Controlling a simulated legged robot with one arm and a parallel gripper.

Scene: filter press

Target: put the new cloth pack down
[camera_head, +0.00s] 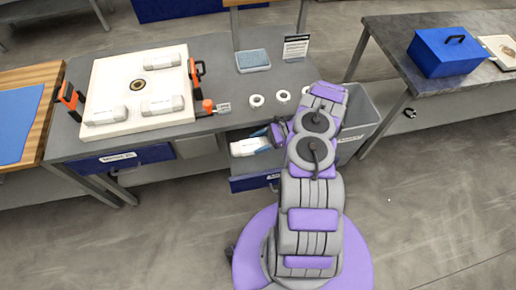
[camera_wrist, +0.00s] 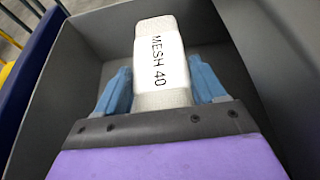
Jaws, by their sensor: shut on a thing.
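A whitish cloth pack with a white band reading "MESH 40" (camera_wrist: 160,62) lies between the blue fingers of my gripper (camera_wrist: 161,88). My gripper is shut on it. The pack points away from the wrist, within the grey walls of an open drawer (camera_wrist: 85,50). In the head view the pack's white end (camera_head: 243,148) shows at the table's front edge, above the open blue-fronted drawer (camera_head: 250,184). My arm hides most of my gripper there. I cannot tell whether the pack touches the drawer floor.
On the grey table (camera_head: 225,125) a white plate (camera_head: 112,75) carries several similar packs between orange clamps. A grey-blue pad (camera_head: 252,61), a small sign (camera_head: 296,46) and white rings (camera_head: 257,100) stand to its right. A grey bin (camera_head: 358,112) stands right of my arm.

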